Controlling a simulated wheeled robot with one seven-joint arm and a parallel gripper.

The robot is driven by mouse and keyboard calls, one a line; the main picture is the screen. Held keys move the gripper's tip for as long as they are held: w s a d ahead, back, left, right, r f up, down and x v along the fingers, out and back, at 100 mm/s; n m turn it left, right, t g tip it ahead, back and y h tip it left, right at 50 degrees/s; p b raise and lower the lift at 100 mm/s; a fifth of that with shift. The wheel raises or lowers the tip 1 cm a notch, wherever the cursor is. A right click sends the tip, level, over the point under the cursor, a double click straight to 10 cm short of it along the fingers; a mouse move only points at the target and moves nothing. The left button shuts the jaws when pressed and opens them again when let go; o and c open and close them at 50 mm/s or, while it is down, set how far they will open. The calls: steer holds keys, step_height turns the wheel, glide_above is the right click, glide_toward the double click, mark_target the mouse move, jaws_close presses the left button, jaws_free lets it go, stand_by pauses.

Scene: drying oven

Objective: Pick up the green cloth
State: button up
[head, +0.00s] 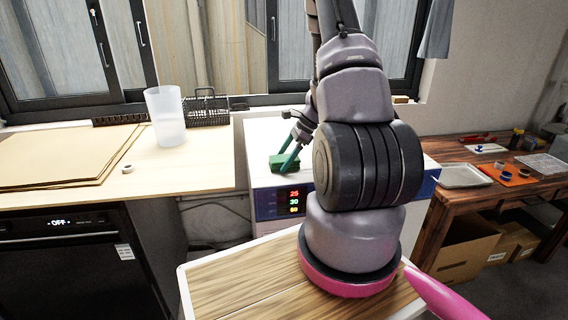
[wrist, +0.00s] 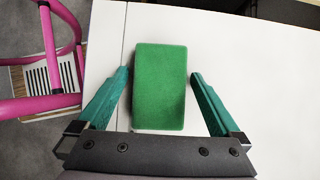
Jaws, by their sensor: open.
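The green cloth (wrist: 160,85) looks like a thick rectangular block lying flat on the white top of the drying oven (wrist: 240,70). In the head view the cloth (head: 284,162) sits near the front left of the oven top (head: 262,135). My gripper (wrist: 160,80) is open, with one teal finger on each side of the cloth. In the wrist view a gap shows between each finger and the cloth. In the head view my gripper (head: 286,150) is at the cloth, and my arm hides much of the oven.
Left of the oven, a wooden counter holds a translucent beaker (head: 166,116), a black wire basket (head: 206,108), a tape roll (head: 127,168) and brown boards (head: 62,155). On the right, a wooden table (head: 470,170) carries a tray (head: 464,176) and small tools. The oven top around the cloth is clear.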

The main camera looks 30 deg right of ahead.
mark_target(284, 157)
steer(key=c, duration=1.2)
steer(key=shift+r, duration=0.15)
step_height(284, 157, up, 10)
steer(key=shift+f, duration=0.1)
